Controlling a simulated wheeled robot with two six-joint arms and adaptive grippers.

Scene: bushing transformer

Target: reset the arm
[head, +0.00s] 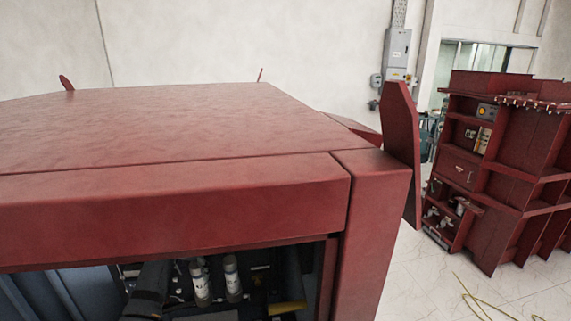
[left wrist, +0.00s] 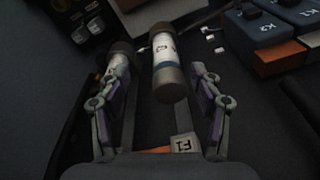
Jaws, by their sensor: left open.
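My left gripper (left wrist: 158,75) is open in the left wrist view, with one finger on each side of the picture. A pale cylinder with a dark blue band (left wrist: 168,72) shows between the fingertips, with a visible gap to the right finger. A second pale cylinder (left wrist: 118,66) is partly hidden behind the left finger. I cannot tell how far ahead the cylinders are. In the head view, two white cylinders (head: 232,278) show inside the dark opening of the red housing. A dark arm part of mine is beside them, and the gripper itself is hard to make out there. My right gripper is in no view.
The red housing (head: 170,125) fills the left and middle of the head view; its front beam lies above the opening. In the left wrist view, a dark block marked K1 and K2 (left wrist: 262,35) is at upper right. A red shelved structure (head: 500,165) stands at right.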

